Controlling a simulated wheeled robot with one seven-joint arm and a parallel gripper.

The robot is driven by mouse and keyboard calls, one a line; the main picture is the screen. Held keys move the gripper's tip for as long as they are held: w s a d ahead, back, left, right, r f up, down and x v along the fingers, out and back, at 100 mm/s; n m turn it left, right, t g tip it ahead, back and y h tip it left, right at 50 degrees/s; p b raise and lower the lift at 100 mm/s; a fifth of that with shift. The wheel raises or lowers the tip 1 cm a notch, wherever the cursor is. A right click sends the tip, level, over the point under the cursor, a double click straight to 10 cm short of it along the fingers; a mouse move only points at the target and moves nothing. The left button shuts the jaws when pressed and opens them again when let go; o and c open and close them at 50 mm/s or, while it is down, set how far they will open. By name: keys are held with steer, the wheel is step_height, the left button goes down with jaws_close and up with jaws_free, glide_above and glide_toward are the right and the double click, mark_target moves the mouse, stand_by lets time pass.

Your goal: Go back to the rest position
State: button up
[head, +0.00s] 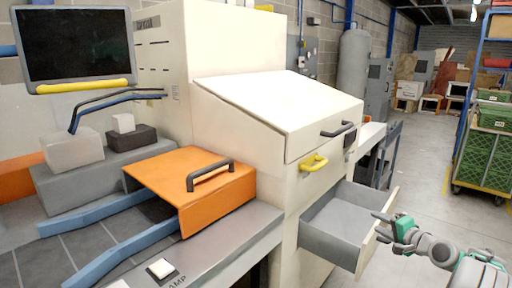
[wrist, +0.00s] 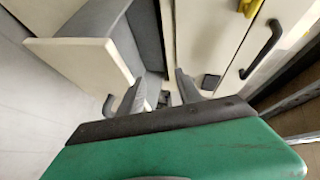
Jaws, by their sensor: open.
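My gripper (head: 382,226) is at the right in the head view, beside the front panel of an open drawer (head: 333,229). Its two fingers are apart with nothing held between them. In the wrist view the fingers (wrist: 168,88) point past the drawer's cream front panel (wrist: 82,62) and grey inside toward the cabinet front. A dark handle (wrist: 108,105) shows on the drawer front, left of the fingers. I cannot tell whether a finger touches the drawer. My arm reaches in from the lower right.
The cream cabinet (head: 280,90) has a yellow handle (head: 314,163) and a dark handle (head: 338,129) above the drawer. An orange cover (head: 190,175) sits on the bench at left. A blue rack with green crates (head: 490,145) stands at far right. Open floor lies between.

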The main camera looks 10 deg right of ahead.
steer(key=w+a+r+n+g+p, duration=0.1)
steer(key=a+r+n+g+p, duration=0.4)
steer(key=a, duration=0.9)
steer(key=s+a+r+n+g+p, duration=0.1)
steer(key=s+a+r+n+p, duration=0.15)
steer(key=a, duration=0.45)
steer(key=s+a+r+n+g+p, duration=0.1)
steer(key=s+a+r, duration=0.1)
steer(key=s+a, duration=0.3)
steer(key=s+a+r+n+g+h+p, duration=0.1)
steer(key=s+a, duration=0.4)
steer(key=s, duration=0.5)
steer(key=s+a+r+n+g+h+p, duration=0.1)
steer(key=s+a+n+g+p, duration=0.2)
steer(key=s, duration=0.8)
steer(key=shift+a+n+p, duration=0.65)
steer(key=shift+a+p, duration=0.55)
